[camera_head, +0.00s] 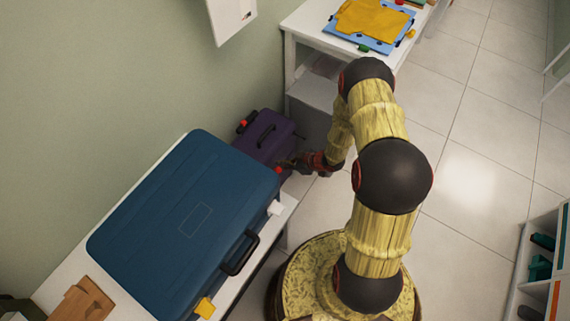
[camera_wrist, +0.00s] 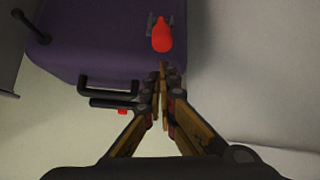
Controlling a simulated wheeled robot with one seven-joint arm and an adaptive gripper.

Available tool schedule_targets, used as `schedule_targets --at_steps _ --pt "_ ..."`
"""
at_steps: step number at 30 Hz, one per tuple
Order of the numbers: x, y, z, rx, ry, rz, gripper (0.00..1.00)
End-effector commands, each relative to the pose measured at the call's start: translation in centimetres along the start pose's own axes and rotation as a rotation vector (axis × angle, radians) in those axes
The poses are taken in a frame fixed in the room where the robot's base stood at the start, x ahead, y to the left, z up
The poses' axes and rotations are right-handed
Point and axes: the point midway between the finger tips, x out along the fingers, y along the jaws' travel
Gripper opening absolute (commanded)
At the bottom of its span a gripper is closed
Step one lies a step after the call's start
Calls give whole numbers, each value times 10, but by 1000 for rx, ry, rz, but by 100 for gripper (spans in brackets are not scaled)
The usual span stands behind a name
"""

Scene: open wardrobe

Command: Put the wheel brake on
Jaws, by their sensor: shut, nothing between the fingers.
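A purple case (camera_head: 258,150) stands on the floor between the blue case and the white table; it also shows in the wrist view (camera_wrist: 110,48). A red lever-like part (camera_wrist: 162,36) with a grey mount sits near the case's edge; it may be the wheel brake. A smaller red part (camera_wrist: 122,111) shows beside a black handle (camera_wrist: 110,84). My gripper (camera_wrist: 163,72) is shut and empty, its fingertips just below the larger red part in the picture, apparently apart from it. In the head view my gripper (camera_head: 287,163) is at the purple case's right edge, partly hidden.
A large blue case (camera_head: 180,215) lies on a white bench (camera_head: 60,280) left of my arm. A white table (camera_head: 300,55) with yellow cloth (camera_head: 372,18) stands behind. A shelf (camera_head: 535,250) is at the right. The tiled floor (camera_head: 470,150) between is clear.

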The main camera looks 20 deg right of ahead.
Motion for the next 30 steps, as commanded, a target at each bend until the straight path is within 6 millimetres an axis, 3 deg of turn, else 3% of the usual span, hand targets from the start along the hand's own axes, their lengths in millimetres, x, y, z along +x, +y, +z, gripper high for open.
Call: schedule_targets --at_steps 6,12,30 --pt "41 -1 2 -2 -1 -1 0" --pt "60 0 1 0 -2 1 0" --pt "62 0 2 1 -3 2 0"
